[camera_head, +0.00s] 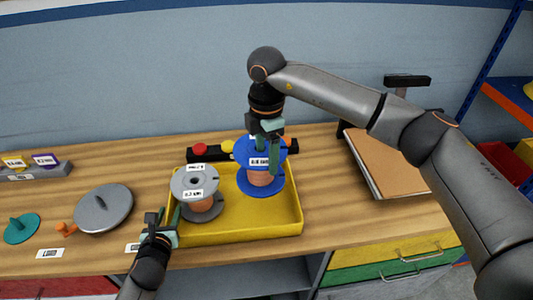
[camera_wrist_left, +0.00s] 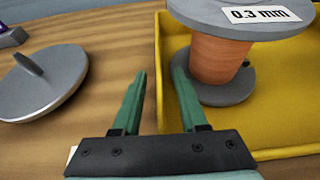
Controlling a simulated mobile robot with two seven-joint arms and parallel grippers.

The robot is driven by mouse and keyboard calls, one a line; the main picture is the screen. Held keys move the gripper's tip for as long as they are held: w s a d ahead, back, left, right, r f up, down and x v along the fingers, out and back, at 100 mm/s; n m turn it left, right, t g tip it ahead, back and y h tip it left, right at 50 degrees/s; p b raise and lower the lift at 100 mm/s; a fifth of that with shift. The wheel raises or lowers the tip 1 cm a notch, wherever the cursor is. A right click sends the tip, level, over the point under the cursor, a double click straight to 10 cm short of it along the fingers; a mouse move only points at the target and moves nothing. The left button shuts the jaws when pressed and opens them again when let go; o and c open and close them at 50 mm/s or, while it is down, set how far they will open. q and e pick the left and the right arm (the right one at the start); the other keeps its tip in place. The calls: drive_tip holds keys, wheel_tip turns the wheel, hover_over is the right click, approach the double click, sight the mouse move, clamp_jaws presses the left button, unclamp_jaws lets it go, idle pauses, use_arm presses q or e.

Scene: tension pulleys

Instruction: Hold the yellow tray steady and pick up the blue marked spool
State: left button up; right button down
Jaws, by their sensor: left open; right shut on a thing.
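The yellow tray (camera_head: 240,235) lies on the wooden bench near its front edge. My left gripper (camera_head: 168,213) is open at the tray's left wall; in the left wrist view its fingers (camera_wrist_left: 160,73) sit on either side of that wall, not closed on it. The blue spool (camera_head: 262,190), with copper-coloured wire and a white label, stands upright in the right part of the tray. My right gripper (camera_head: 266,138) is shut on its top from above. I cannot tell whether its base touches the tray floor. A grey spool (camera_head: 194,185) labelled 0.3 mm (camera_wrist_left: 222,62) stands in the left part.
A grey disc with a knob (camera_head: 103,208) and a teal disc (camera_head: 21,228) lie left of the tray. A dark bar with red and yellow buttons (camera_head: 200,152) is behind it. A brown board (camera_head: 390,165) lies to the right. Bare bench separates tray and board.

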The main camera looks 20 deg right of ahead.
use_arm(q)
drive_tip(key=v, duration=1.2)
use_arm(e)
drive_tip(key=shift+r, duration=0.1)
use_arm(q)
drive_tip(key=shift+f, duration=0.1)
